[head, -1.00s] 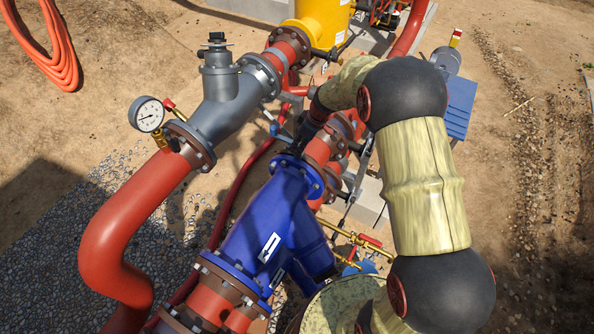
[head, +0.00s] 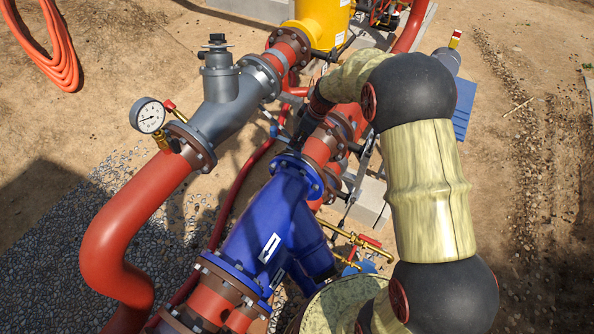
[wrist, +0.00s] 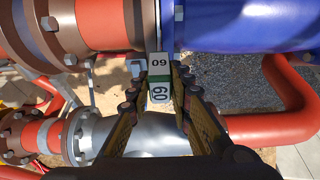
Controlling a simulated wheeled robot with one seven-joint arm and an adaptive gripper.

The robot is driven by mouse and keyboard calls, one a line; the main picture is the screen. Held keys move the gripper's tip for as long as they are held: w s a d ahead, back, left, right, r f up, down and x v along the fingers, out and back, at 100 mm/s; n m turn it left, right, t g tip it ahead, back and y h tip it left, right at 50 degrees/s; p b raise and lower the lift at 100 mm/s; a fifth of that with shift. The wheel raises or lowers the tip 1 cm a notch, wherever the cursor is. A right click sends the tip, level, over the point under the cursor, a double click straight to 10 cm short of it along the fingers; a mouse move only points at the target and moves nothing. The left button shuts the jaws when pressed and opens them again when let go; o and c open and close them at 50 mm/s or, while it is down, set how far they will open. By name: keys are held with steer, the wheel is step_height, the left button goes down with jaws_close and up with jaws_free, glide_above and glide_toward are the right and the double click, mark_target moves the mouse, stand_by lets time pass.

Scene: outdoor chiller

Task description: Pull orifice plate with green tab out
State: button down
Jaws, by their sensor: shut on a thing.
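The orifice plate's tab (wrist: 160,77) shows in the wrist view, with a green band and white faces marked with a number. It stands at the joint between a brown flange (wrist: 140,22) on the left and a blue flange (wrist: 168,22) on the right. My gripper (wrist: 160,98) is shut on the tab from below in that view. The plate's disc is mostly hidden between the flanges. In the head view my gripper (head: 303,120) is a dark shape above the pipe near the blue strainer (head: 270,235); the tab cannot be made out there.
A grey valve body (head: 218,95) and a pressure gauge (head: 148,115) stand on the parallel red pipe (head: 120,230) at left. Flange bolts (wrist: 48,23) surround the joint. A brass valve with a red handle (head: 369,240) sits right of the strainer. Open ground lies at right.

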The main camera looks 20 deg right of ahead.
steer(key=shift+r+p, duration=1.4)
steer(key=shift+r, duration=3.3)
steer(key=c, duration=2.1)
jaws_free()
steer(key=shift+c, duration=0.2)
jaws_close()
